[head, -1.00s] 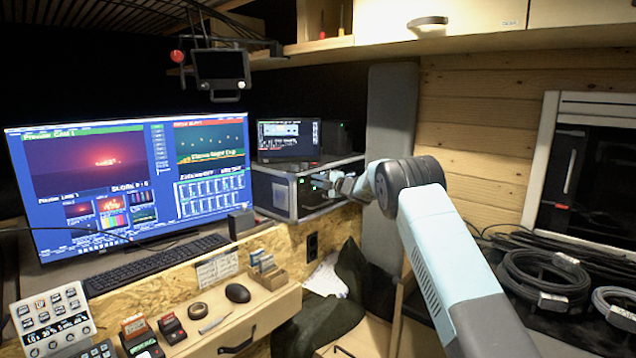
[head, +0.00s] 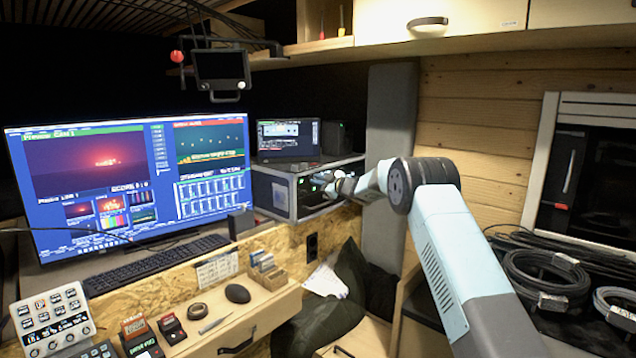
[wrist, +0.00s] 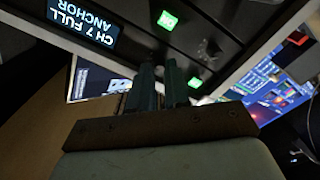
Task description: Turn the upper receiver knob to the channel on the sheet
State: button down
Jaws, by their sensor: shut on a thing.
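The receiver case (head: 302,197), a silver-edged box, stands at the right end of the desk. My gripper (head: 326,183) is at its front. In the wrist view my gripper (wrist: 159,72) has its two dark fingers close together against the black panel. It is shut on a knob, which the fingers hide almost wholly; I cannot read the knob's position. Two green lights (wrist: 167,20) glow beside the fingers. A display (wrist: 84,20) on the panel appears upside down and reads "CH 7 FULL ANCHOR". I cannot identify the channel sheet for sure; a small printed card (head: 217,268) is unreadable.
A small monitor (head: 288,138) stands on the case. A large monitor (head: 130,180) and keyboard (head: 120,270) are to its left. A grey padded post (head: 389,130) stands close on the right. Overhead cabinets (head: 450,20) hang above my arm. Coiled cables (head: 545,275) lie right.

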jog(key=shift+d+f+m, duration=0.2)
jog(key=shift+f+m, duration=0.1)
jog(key=shift+f, duration=0.1)
jog(key=c, duration=1.3)
grip_release()
jog(key=shift+w, duration=0.15)
jog(key=shift+o, duration=1)
jog(key=shift+a+r, duration=0.15)
jog(key=shift+r, duration=0.05)
jog(key=v, duration=1.4)
jog(key=shift+a+f, duration=0.1)
